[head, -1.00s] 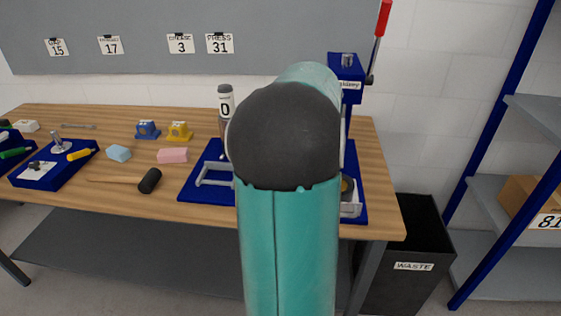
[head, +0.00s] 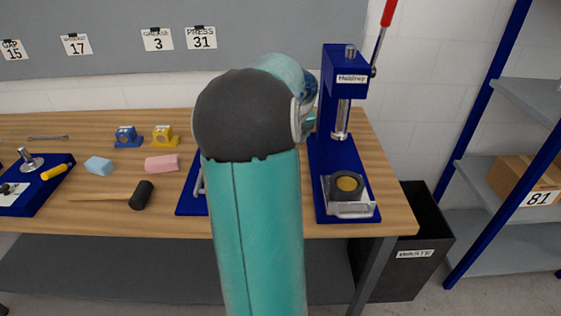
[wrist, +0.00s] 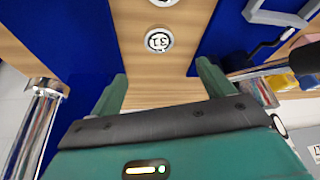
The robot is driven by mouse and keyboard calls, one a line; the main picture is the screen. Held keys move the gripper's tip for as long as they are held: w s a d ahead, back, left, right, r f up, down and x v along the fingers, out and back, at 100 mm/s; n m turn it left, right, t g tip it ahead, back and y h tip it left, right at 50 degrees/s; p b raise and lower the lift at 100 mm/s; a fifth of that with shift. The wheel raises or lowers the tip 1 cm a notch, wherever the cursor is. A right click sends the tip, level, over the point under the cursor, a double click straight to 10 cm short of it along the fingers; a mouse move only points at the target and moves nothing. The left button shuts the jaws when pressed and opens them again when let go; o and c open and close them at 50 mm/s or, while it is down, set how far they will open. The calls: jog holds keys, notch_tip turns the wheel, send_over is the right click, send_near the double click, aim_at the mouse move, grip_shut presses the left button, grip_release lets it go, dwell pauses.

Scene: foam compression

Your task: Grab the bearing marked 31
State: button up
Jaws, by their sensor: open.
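In the wrist view, the bearing marked 31 (wrist: 159,40) is a small light-coloured ring with a dark "31" on its face, and the number looks upside down. It lies on the wooden table in a strip between two blue bases. My gripper (wrist: 161,70) is open and empty. Its two teal fingers point toward the bearing, which sits beyond the fingertips and roughly centred between them, with no visible contact. In the head view, my arm hides the bearing and most of my gripper.
Another ring (wrist: 165,2) is cut off at the top of the wrist view. A blue press (head: 343,150) with a red lever stands right of my arm, holding a dark round part (head: 347,184). A mallet (head: 142,195), a pink block (head: 162,164) and a blue tray (head: 52,188) lie to the left.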

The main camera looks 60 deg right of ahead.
jog(key=x, duration=1.2)
jog(key=shift+s+a+f, duration=0.2)
jog(key=shift+f, duration=0.15)
jog(key=c, duration=1.2)
jog(key=shift+r, duration=0.1)
